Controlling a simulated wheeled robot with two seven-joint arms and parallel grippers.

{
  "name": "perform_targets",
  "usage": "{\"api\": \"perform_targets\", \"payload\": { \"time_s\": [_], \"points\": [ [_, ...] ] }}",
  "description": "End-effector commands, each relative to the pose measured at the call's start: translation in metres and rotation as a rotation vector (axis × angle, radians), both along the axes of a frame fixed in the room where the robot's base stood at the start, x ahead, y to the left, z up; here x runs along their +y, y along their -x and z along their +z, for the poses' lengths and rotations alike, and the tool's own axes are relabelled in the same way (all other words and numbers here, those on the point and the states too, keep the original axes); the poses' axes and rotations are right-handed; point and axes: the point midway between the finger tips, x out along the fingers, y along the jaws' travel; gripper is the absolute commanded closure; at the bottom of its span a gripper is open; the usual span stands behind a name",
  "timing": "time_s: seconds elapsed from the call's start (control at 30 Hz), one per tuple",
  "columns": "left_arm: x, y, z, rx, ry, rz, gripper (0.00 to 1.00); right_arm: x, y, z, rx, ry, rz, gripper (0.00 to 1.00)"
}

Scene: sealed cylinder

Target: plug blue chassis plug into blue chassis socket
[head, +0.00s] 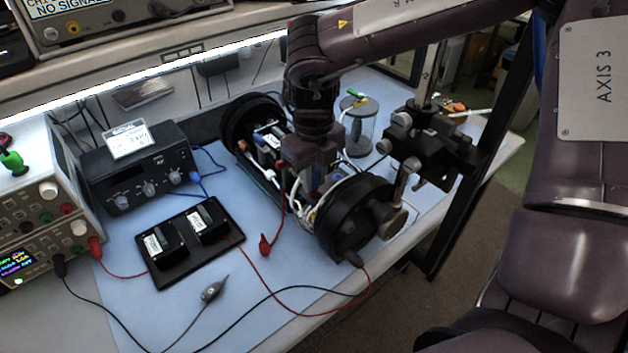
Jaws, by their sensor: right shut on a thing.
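The chassis is an open cylinder frame between two black round end plates (349,215), lying on the blue bench mat, with boards and cables inside. My right gripper (313,178) reaches down from above into its middle. Its jaws are shut on a small part with some blue showing, apparently the blue chassis plug; the fingers mostly hide it. White and red wires run close beside the fingers. I cannot make out the blue chassis socket, nor whether the plug touches it. My left gripper is not in view.
A black tray (190,243) with two dark blocks, a probe (214,288) and loose red and black leads lie left and in front. Instruments (137,165) line the left.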

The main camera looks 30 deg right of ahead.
Motion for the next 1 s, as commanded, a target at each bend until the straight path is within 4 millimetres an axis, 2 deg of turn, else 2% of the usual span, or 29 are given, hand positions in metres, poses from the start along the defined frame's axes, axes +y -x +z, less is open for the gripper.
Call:
{"api": "perform_targets", "payload": {
  "time_s": [1.0],
  "points": [
    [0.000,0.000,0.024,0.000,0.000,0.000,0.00,0.000,0.000,0.042,0.000,0.001,0.000,1.00]
  ]
}}
